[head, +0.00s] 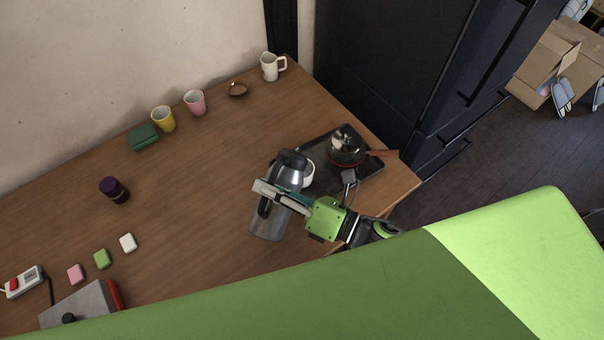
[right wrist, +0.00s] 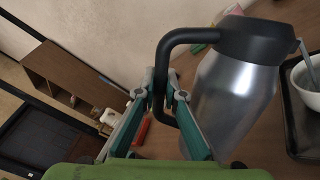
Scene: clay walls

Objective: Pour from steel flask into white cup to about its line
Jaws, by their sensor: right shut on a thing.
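The steel flask (head: 272,222) has a black lid and a black handle. My right gripper (head: 268,196) is shut on its handle; the right wrist view shows the fingers (right wrist: 160,96) on both sides of the handle, beside the silver body (right wrist: 228,95). The white cup (head: 309,174) stands on the dark tray, just behind and right of the flask's top, and is partly hidden by it. Part of the cup shows at the right edge of the right wrist view (right wrist: 307,82). Its line and its inside level cannot be seen. My left gripper is out of view.
A glass pot (head: 345,146) with a wooden handle and a grey utensil (head: 349,178) share the dark tray (head: 372,169). A cream pitcher (head: 269,67), brown bowl (head: 236,89), pink cup (head: 195,103) and yellow cup (head: 163,119) line the back. The table's middle is clear.

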